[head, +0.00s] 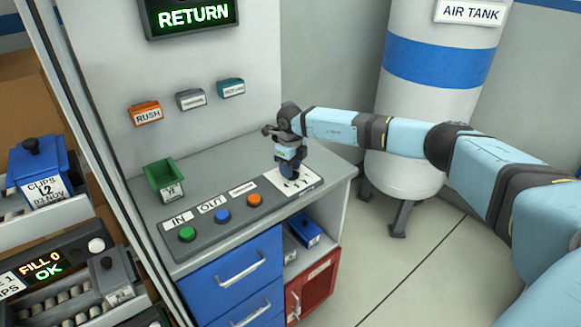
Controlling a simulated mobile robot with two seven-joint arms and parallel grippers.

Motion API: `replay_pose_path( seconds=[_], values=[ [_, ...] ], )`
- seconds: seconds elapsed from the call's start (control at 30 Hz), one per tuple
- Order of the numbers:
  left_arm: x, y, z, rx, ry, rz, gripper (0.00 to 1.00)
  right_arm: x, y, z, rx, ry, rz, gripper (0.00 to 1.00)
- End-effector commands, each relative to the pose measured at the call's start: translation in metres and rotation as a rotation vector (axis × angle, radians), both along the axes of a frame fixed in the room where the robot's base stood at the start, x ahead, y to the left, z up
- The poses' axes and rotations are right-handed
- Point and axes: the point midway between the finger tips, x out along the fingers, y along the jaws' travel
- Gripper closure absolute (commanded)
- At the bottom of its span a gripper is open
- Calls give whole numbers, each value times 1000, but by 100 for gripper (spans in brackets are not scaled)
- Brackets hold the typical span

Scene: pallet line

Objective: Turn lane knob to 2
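The lane knob's white dial plate (303,186) lies at the right end of the grey button panel on the counter. Small dark marks show on it, too small to read. My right gripper (288,170) points down over the plate, its wrist bent down from the light blue arm. The knob itself is mostly hidden by the gripper, so its setting cannot be read. I cannot tell whether the fingers are around the knob or apart from it. My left gripper is not in view.
The panel also has green (187,234), blue (222,215) and orange (254,200) buttons. A green bin (163,180) stands behind them. Blue drawers (235,270) are below the counter. The air tank (425,110) stands at the right, with open floor before it.

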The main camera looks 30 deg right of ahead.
Motion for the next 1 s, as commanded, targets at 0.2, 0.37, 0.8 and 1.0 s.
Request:
replay_pose_path(
  seconds=[0.2, 0.37, 0.8, 1.0],
  values=[
    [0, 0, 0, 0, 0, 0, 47, 0, 0, 0, 0, 0, 0, 60],
    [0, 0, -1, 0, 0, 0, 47, 1, 0, 14, 1, -2, 0, 60],
    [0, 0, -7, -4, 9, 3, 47, 0, 0, 108, 0, -2, 0, 60],
    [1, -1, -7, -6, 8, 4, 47, 0, 0, 132, 0, -1, -1, 60]
  ],
)
